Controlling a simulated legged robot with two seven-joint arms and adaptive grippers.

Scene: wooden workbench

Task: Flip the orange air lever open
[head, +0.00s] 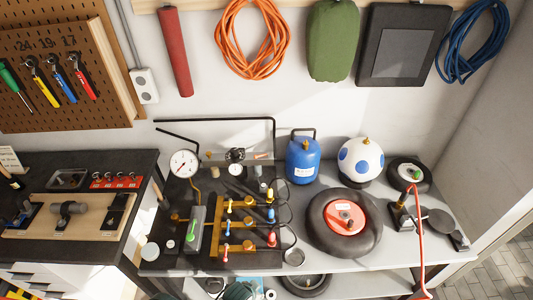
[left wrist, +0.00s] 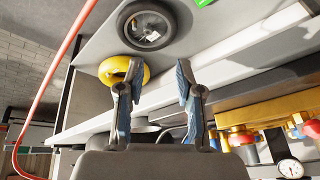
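In the head view a brass-coloured valve board (head: 213,250) lies on the workbench, with several small yellow, blue and red-tipped handles. I cannot single out an orange lever for certain. In the left wrist view orange-red round parts (left wrist: 240,138) show at the lower right, beside a yellow bar (left wrist: 262,107). My left gripper (left wrist: 159,75) shows only in the left wrist view. Its two fingers are apart with nothing between them, and the orange-red parts lie to their right. My right gripper is in neither view.
A pressure gauge (head: 184,163) and grey box (head: 194,230) stand by the board. A blue tank (head: 302,160), spotted ball (head: 360,160) and red-hubbed tyre (head: 372,240) stand right of it. A red hose (head: 421,240) hangs over the right side. A yellow round object (left wrist: 113,70) shows behind the left finger.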

